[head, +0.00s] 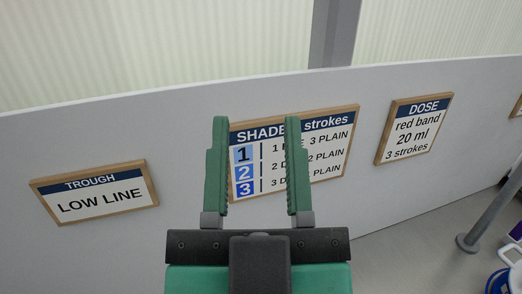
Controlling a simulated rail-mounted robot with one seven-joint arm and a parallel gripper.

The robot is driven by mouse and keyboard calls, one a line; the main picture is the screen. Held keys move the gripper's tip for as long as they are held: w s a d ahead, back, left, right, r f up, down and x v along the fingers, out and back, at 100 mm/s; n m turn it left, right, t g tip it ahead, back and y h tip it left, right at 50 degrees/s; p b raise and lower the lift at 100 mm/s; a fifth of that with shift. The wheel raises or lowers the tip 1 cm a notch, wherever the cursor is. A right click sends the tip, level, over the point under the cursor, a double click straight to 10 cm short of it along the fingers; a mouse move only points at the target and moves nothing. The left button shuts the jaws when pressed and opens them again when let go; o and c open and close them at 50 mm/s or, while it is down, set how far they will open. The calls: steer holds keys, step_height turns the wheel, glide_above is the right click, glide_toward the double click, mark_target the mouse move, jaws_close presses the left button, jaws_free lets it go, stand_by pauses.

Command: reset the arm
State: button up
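My gripper (257,168) is in the lower middle of the head view, with its two green fingers pointing up. The fingers cover part of a framed sign headed "SHADE" and "strokes" (325,152), with rows numbered 1, 2 and 3. No wheat ears are in view.
A grey-white partition (190,230) runs across the view. It carries a "TROUGH LOW LINE" sign (97,190) and a "DOSE" sign (413,128). A grey post (495,213) stands at the right. A blue and white object (507,279), partly cut off, is at the bottom right.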

steer(key=shift+s+d+r, duration=0.1)
steer(key=shift+s+r, duration=0.05)
step_height(320, 180, up, 23)
steer(key=p, duration=2.3)
